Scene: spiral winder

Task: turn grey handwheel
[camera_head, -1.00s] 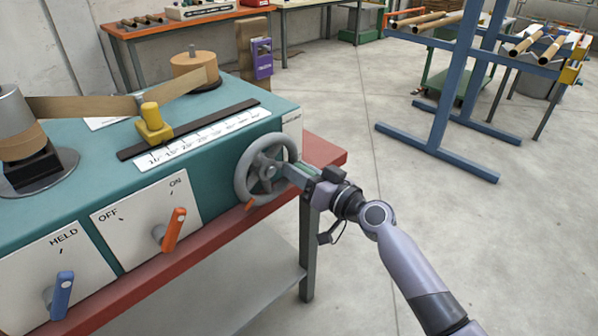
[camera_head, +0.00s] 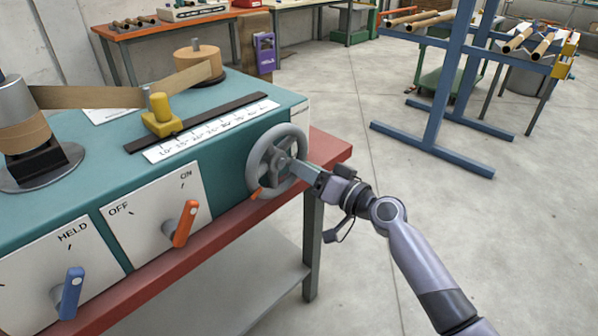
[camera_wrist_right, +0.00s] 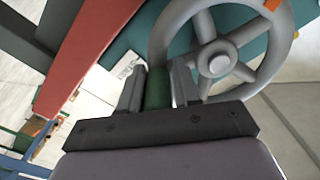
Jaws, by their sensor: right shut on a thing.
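The grey handwheel (camera_head: 281,161) is on the front of the teal machine, near its right end. An orange mark (camera_head: 257,192) sits at its lower left rim. My right gripper (camera_head: 300,169) reaches in from the right and is shut on the wheel's handle at the right side of the wheel. In the right wrist view the dark green handle (camera_wrist_right: 157,88) stands between the two fingers of my right gripper (camera_wrist_right: 158,92). The wheel's hub and spokes (camera_wrist_right: 217,63) show beyond them. My left gripper is not in view.
The teal machine carries a scale (camera_head: 212,130), a yellow slider (camera_head: 162,116), an orange lever (camera_head: 185,223) and a blue lever (camera_head: 71,293). A red ledge (camera_head: 325,152) runs along its front. A blue rack (camera_head: 445,95) stands at the back right. The floor between is clear.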

